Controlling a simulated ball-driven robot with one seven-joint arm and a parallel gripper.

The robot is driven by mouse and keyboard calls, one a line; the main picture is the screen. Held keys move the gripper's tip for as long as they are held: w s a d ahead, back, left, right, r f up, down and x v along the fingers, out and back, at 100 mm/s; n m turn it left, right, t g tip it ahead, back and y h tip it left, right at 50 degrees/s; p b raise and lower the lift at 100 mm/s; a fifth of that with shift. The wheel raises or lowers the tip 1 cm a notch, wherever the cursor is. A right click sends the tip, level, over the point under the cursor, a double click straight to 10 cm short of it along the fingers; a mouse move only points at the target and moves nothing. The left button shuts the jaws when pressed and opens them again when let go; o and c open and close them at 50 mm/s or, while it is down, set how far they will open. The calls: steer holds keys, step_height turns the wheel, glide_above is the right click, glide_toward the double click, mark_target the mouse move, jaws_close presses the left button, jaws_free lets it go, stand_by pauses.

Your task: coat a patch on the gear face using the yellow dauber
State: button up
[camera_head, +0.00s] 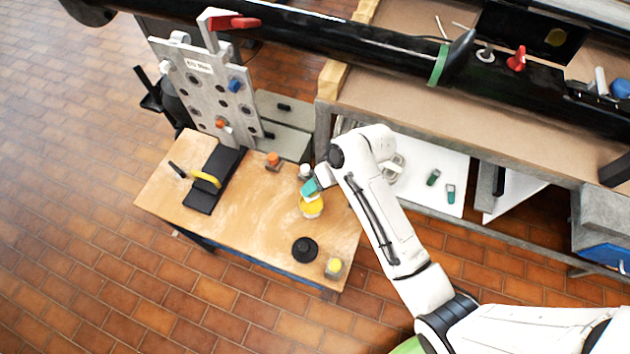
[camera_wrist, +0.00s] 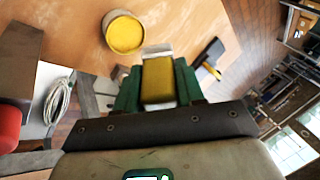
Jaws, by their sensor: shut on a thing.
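My gripper (camera_head: 309,188) is over the small wooden table, close to the yellow paint pot (camera_head: 311,208). In the wrist view its green fingers (camera_wrist: 158,85) are shut on the yellow dauber (camera_wrist: 160,78), a yellow block with a pale end pointing away from my wrist. The open pot (camera_wrist: 125,34), full of yellow, is ahead and slightly left of the dauber. The dauber appears apart from the pot in the wrist view; its height above the table is hard to tell. I cannot single out the gear face; an upright grey plate with holes (camera_head: 203,88) stands behind the table.
A long black tube (camera_head: 330,38) crosses the bench behind. The table's front left is clear.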

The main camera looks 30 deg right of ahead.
steer(key=shift+w+d+f+t+y, duration=0.1)
steer(key=shift+d+f+t+y, duration=0.1)
steer(key=shift+f, duration=0.3)
steer(key=shift+w+d+f+t+y, duration=0.1)
steer(key=shift+d+f+y, duration=0.1)
steer(key=shift+f, duration=0.25)
steer(key=shift+m+t, duration=0.4)
steer(key=shift+m, duration=0.4)
steer(key=f+b, duration=0.1)
steer(key=f, duration=0.1)
steer(key=f+b, duration=0.4)
steer(key=shift+w+d+f, duration=0.1)
steer(key=shift+w+d, duration=0.05)
steer(key=shift+d, duration=0.25)
steer(key=shift+f+b, duration=0.35)
steer(key=shift+b, duration=0.05)
steer(key=shift+d+f+p, duration=0.1)
steer(key=shift+f+p, duration=0.2)
steer(key=shift+p, duration=0.25)
stand_by(2.6)
step_height(320, 180, up, 7)
steer(key=p, duration=0.7)
steer(key=shift+r, duration=0.15)
stand_by(0.5)
